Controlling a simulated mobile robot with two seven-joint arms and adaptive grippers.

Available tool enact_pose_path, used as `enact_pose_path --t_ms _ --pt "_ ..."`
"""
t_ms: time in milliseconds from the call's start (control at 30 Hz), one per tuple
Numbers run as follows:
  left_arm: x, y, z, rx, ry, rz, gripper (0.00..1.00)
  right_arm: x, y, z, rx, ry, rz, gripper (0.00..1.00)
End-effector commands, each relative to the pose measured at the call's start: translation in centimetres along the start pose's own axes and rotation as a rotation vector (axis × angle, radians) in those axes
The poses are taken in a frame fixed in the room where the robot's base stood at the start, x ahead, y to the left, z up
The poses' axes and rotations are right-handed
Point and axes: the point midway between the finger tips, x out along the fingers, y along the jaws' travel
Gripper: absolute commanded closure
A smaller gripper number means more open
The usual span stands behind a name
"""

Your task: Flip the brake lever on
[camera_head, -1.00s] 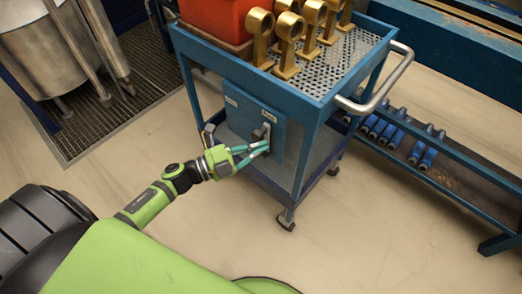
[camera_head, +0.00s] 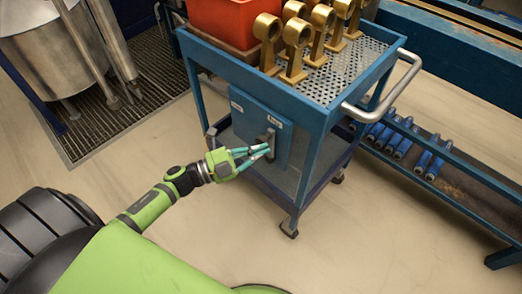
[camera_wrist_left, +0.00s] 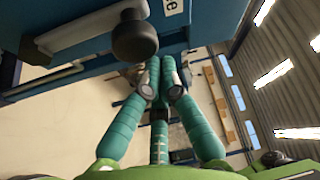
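The brake lever is a dark handle (camera_head: 267,137) on a blue panel box (camera_head: 246,119) on the side of a blue cart. In the left wrist view its round black knob (camera_wrist_left: 134,41) shows close by, left of the fingertips. My left gripper (camera_head: 268,150) has green-teal fingers at the front of the box, just below the lever. In the left wrist view the fingertips (camera_wrist_left: 160,72) come together with nothing visible between them. The knob is beside the fingers, not between them; I cannot tell whether they touch. My right gripper is not in view.
The cart (camera_head: 322,117) carries an orange-red bin (camera_head: 222,22) and several brass-coloured pieces (camera_head: 296,40). A metal push handle (camera_head: 388,98) sticks out at its right. A blue rack (camera_head: 455,175) stands right of it, a steel tank (camera_head: 60,50) at the left. The floor in front is clear.

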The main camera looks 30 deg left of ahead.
Motion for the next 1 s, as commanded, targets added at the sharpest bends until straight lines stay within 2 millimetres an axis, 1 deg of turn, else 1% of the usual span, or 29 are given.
enact_pose_path --t_ms 267,367,433,567,700,800,933,1000 --pt "-0.5 -0.3 1.2 -0.073 -0.005 -0.038 1.00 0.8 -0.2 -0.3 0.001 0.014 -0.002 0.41" --pt "-0.8 -0.4 1.9 -0.127 -0.005 -0.065 1.00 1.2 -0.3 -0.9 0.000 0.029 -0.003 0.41" --pt "-1.1 -0.5 2.5 -0.175 -0.005 -0.089 1.00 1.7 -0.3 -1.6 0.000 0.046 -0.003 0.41" --pt "-1.8 -0.5 3.8 -0.285 -0.005 -0.142 1.00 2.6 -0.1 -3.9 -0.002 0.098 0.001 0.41" --pt "-2.5 -0.5 5.3 -0.405 -0.005 -0.202 1.00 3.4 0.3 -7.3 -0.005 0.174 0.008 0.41" --pt "-3.1 -0.3 6.3 -0.490 -0.004 -0.244 1.00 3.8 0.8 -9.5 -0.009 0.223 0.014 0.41" --pt "-3.7 -0.1 7.5 -0.594 -0.003 -0.296 1.00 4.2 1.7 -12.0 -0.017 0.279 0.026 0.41" --pt "-4.0 0.1 8.1 -0.645 -0.003 -0.321 1.00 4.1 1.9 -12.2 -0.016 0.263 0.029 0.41"
